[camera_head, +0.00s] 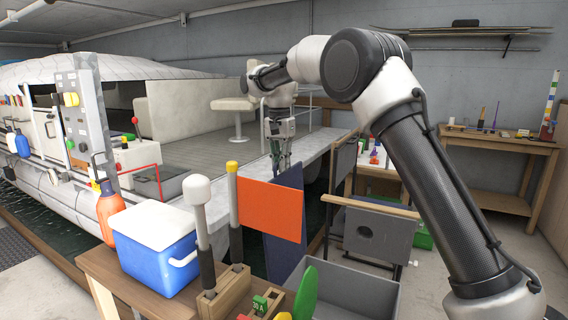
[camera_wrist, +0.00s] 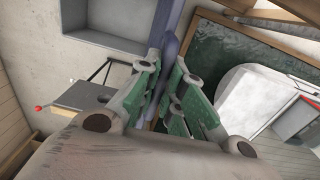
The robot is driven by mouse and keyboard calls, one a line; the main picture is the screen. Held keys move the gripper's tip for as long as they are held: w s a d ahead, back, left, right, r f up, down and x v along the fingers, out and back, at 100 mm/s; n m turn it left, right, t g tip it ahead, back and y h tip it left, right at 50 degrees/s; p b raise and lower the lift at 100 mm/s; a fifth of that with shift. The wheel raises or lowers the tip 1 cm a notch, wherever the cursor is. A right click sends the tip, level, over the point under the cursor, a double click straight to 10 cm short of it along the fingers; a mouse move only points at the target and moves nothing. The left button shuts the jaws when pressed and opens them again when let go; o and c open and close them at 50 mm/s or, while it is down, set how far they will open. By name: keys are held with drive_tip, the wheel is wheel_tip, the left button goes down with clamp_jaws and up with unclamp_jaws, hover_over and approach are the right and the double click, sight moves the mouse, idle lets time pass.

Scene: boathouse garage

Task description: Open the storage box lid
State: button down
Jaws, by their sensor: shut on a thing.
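The storage box (camera_head: 352,292) is a grey open-topped bin low in front of me. Its dark blue lid (camera_head: 288,256) stands up steeply at the box's left side, so the inside of the box shows. My gripper (camera_head: 281,158) is shut on the lid's upper edge. In the wrist view, my green-padded fingers (camera_wrist: 163,98) close on both sides of the blue-purple lid (camera_wrist: 176,35), with the grey box (camera_wrist: 110,22) at upper left. An orange flag hides part of the lid in the head view.
A wooden table (camera_head: 100,262) at front left carries a blue cooler (camera_head: 155,255), an orange bottle (camera_head: 111,215) and the orange flag (camera_head: 270,208). A grey panel stand (camera_head: 380,232) is behind the box. A moored boat (camera_head: 165,112) lies at left, a workbench (camera_head: 500,145) at right.

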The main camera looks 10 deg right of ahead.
drive_tip(key=c, duration=1.5)
unclamp_jaws()
drive_tip(key=shift+a+r, duration=0.1)
drive_tip(key=shift+r, duration=5.85)
